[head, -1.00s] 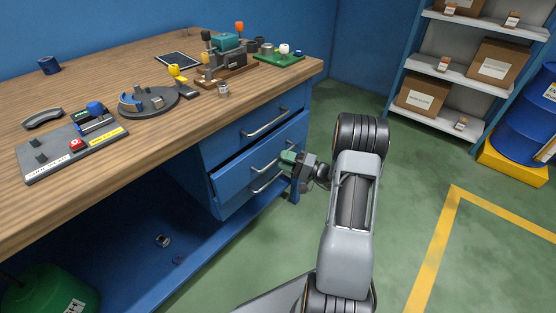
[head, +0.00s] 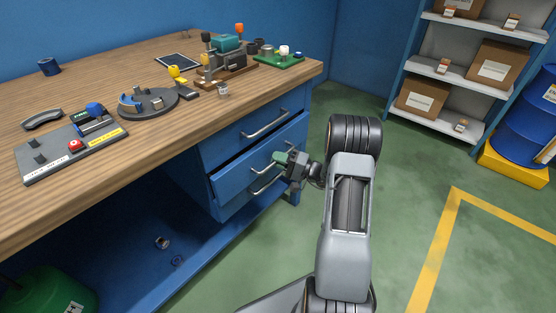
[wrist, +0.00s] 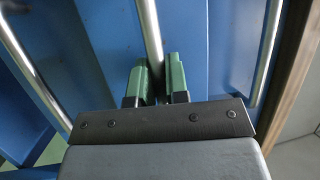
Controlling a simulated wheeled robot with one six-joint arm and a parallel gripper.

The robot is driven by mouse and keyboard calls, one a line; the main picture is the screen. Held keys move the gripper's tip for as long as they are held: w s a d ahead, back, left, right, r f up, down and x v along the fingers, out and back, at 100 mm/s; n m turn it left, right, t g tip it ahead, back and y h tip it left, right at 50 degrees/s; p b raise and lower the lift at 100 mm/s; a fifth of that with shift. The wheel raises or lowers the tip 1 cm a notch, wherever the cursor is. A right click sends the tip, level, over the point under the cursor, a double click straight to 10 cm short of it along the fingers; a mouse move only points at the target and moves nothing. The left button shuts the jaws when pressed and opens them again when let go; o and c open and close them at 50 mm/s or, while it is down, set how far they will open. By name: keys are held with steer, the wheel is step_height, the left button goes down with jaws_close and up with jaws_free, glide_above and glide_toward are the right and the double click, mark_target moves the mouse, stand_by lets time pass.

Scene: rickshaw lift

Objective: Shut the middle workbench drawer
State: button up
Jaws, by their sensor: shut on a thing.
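The middle workbench drawer (head: 285,138) is blue and stands slightly out, with a dark gap along its top edge in the head view. Its silver bar handle (head: 258,170) runs across its front. My gripper (head: 279,158) is at this handle, with its green-padded fingers towards the drawer. In the wrist view, my gripper (wrist: 158,72) has one finger on each side of the middle handle (wrist: 150,30) and is shut on it. The fingers hide part of the handle.
The top drawer's handle (head: 265,123) is above, close under the wooden benchtop (head: 150,160). A lower handle (head: 266,184) is just below my gripper. Tools and fixtures stand on the benchtop. Green floor (head: 410,185) to the right is clear up to the shelves (head: 445,70).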

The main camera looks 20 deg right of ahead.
mark_target(270, 156)
jaws_close()
steer(key=w, duration=0.1)
steer(key=w+a+b, duration=0.1)
steer(key=shift+w+a+f, duration=0.1)
steer(key=shift+w+a, duration=0.05)
steer(key=shift+w, duration=0.25)
steer(key=o, duration=0.7)
jaws_free()
steer(key=shift+a, duration=0.1)
steer(key=shift+c, duration=0.2)
